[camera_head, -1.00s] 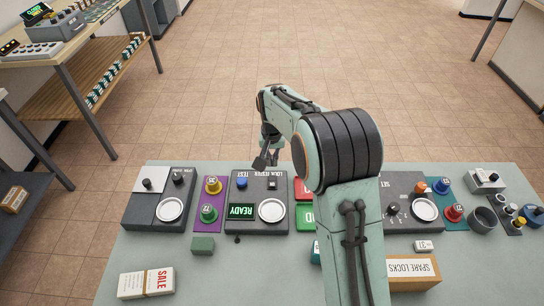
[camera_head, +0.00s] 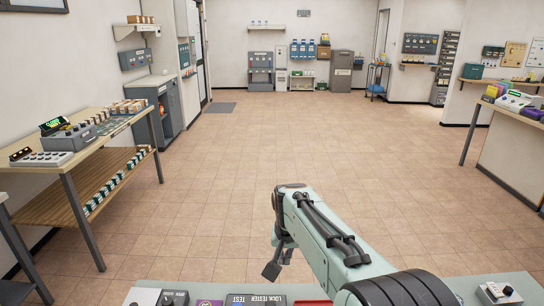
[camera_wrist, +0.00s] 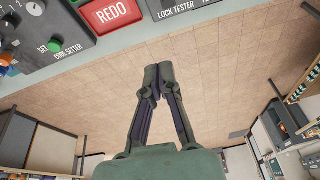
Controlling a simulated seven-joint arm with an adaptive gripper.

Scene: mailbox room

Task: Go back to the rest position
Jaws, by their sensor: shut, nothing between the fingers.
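My gripper (camera_head: 276,262) hangs at the end of my arm, low in the middle of the head view, beyond the far edge of the work table (camera_head: 440,290). In the wrist view my gripper (camera_wrist: 153,70) has its fingertips together with nothing between them. Behind the fingertips there is open floor. The lock tester (camera_head: 255,300) shows only its far edge at the bottom of the head view. Its label also shows at the top of the wrist view (camera_wrist: 180,12).
In the wrist view the code setter (camera_wrist: 50,25) and a red REDO tray (camera_wrist: 113,14) sit on the table above the fingers. A wooden-topped bench (camera_head: 85,140) stands at the left. A counter (camera_head: 515,150) stands at the right. The floor between is clear.

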